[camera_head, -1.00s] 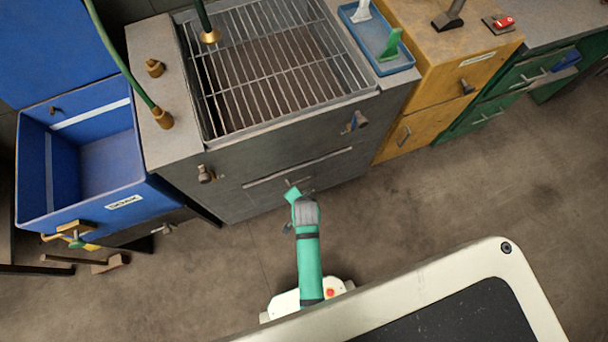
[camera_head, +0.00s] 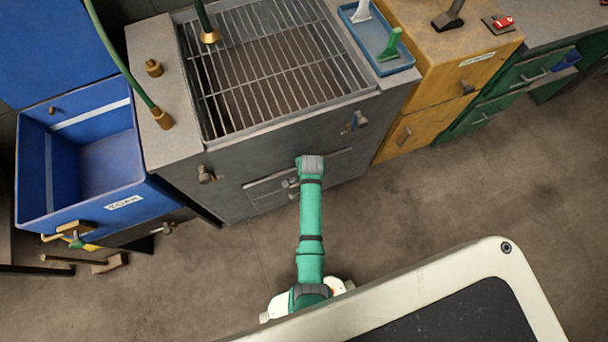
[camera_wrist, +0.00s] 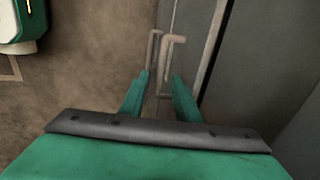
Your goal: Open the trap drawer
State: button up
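The trap drawer (camera_head: 268,198) is a low grey front in the dark metal sink cabinet, under a long pale strip. Its front also shows in the wrist view (camera_wrist: 192,25). A thin, pale bar handle (camera_wrist: 167,50) stands out from it. My gripper (camera_wrist: 161,77) has two green fingers, spread apart with the handle at and between their tips. No firm grip shows. In the head view my gripper (camera_head: 291,183) is close to the drawer front, and my arm hides part of the drawer and its handle. The drawer looks flush with the cabinet.
The cabinet carries a grated sink (camera_head: 270,70) and front taps (camera_head: 205,174). A blue bin (camera_head: 80,160) is at left, with a wooden mallet (camera_head: 95,262) on the floor below. Yellow drawers (camera_head: 425,110) stand at right. The floor before the cabinet (camera_head: 430,195) is clear.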

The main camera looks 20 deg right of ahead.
jog(key=shift+w+f, duration=0.2)
jog(key=shift+f, duration=0.85)
jog(key=shift+w+f, duration=0.2)
jog(key=shift+f, duration=0.8)
grip_shut()
